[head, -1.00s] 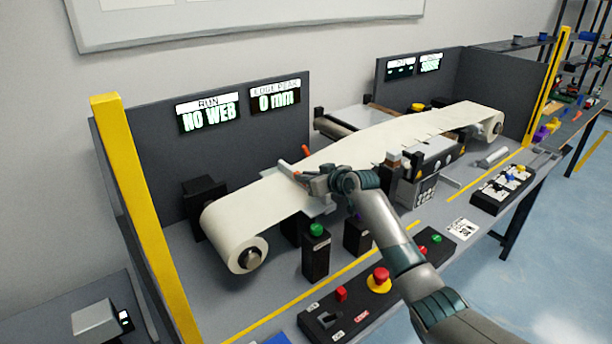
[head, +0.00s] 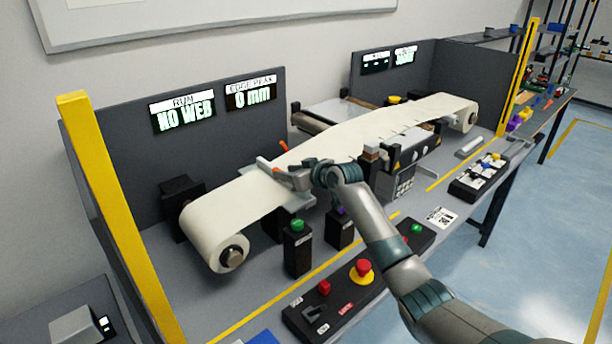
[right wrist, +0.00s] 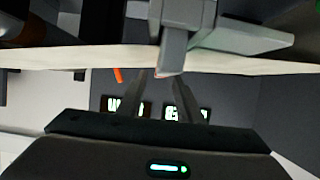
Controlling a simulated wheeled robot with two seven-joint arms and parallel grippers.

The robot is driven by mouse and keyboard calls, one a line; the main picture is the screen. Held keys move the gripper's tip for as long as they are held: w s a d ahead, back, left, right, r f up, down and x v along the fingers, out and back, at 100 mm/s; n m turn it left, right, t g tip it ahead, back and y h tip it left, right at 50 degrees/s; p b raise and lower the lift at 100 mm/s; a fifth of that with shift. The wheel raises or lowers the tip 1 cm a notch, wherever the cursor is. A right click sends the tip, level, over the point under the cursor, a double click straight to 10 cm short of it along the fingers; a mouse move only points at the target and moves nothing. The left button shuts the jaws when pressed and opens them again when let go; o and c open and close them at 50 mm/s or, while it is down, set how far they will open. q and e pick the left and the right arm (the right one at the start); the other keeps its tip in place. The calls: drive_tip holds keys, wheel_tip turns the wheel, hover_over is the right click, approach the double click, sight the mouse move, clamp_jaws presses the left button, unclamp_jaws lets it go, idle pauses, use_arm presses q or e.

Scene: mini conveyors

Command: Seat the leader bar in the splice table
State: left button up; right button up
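The white web (head: 330,145) runs from the front-left roll (head: 232,252) to the far roll (head: 468,118). My right gripper (head: 290,176) is at the web's near side, over a light grey plate (head: 287,197) that looks like the splice table. A pale grey bar-like piece (head: 268,164) lies across the web at the fingertips; I cannot tell whether it is the leader bar. In the right wrist view my fingers (right wrist: 163,85) point at the end of a grey block (right wrist: 173,48) in front of the web (right wrist: 90,57). Whether they grip it is unclear. My left gripper is out of view.
Black posts, one with a green button (head: 297,226), stand in front of the web. A control box with a red stop button (head: 363,267) is at the front edge. An orange lever (head: 283,147) rises beside the gripper. Displays (head: 184,113) read "NO WEB" and "0 mm".

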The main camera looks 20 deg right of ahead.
drive_tip(key=b+v, duration=0.2)
drive_tip(key=v, duration=0.8)
drive_tip(key=shift+s+r, duration=0.15)
idle(0.5)
